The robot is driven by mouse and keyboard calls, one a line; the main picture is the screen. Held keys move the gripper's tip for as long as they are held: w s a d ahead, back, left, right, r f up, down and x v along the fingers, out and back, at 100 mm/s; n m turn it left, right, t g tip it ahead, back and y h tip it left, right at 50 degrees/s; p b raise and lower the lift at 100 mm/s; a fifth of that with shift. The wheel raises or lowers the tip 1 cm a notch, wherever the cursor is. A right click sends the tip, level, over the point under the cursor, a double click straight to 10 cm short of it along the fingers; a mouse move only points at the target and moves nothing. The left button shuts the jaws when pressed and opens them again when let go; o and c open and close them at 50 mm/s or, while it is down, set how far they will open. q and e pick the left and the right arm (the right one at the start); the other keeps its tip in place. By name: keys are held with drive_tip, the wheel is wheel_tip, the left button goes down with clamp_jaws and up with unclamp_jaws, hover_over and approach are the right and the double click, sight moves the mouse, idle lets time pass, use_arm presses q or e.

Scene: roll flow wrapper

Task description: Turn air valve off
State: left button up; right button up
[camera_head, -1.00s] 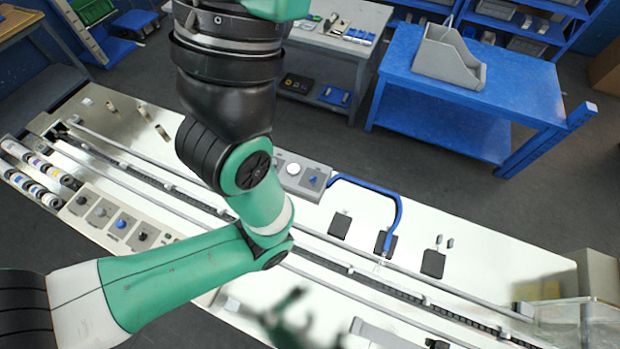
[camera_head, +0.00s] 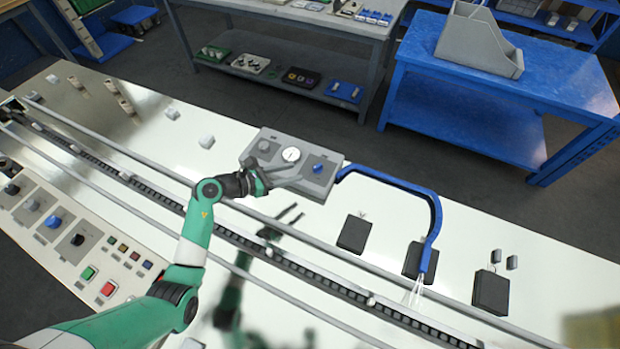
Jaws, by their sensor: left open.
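The air valve unit is a grey box (camera_head: 330,183) on the white machine top, with a round white gauge (camera_head: 291,154) in its middle. A blue knob (camera_head: 318,168) sits on its right part and a grey knob (camera_head: 264,146) on its left part. A blue hose (camera_head: 400,184) leaves its right end. My left gripper (camera_head: 280,174) is open and empty at the near left side of the box, its fingers pointing right towards the blue knob. The fingers overlap the box in the picture; I cannot tell whether they touch it. The blue knob is apart from the fingers. My right gripper is out of view.
A control panel (camera_head: 98,244) with knobs and red and green buttons lies at the lower left. Rails and a chain track (camera_head: 330,271) run along the machine top. Several dark pads (camera_head: 354,233) lie to the right. Small white blocks (camera_head: 206,141) stand behind my arm.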

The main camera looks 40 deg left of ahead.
sight(316, 166)
use_arm(q)
drive_tip(key=shift+n+y, duration=0.3)
drive_tip(key=w+f+b, duration=0.2)
drive_tip(key=w, duration=0.1)
drive_tip(key=w+f+b, duration=0.1)
drive_tip(key=w+f, duration=0.1)
drive_tip(key=w, duration=0.1)
drive_tip(key=w+f+b, duration=0.2)
drive_tip(key=w, duration=0.1)
drive_tip(key=shift+f+b, duration=0.2)
drive_tip(key=shift+b, duration=0.1)
drive_tip(key=shift+w+d, duration=0.1)
drive_tip(key=shift+w, duration=0.25)
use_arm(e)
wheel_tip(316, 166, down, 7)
use_arm(q)
clamp_jaws()
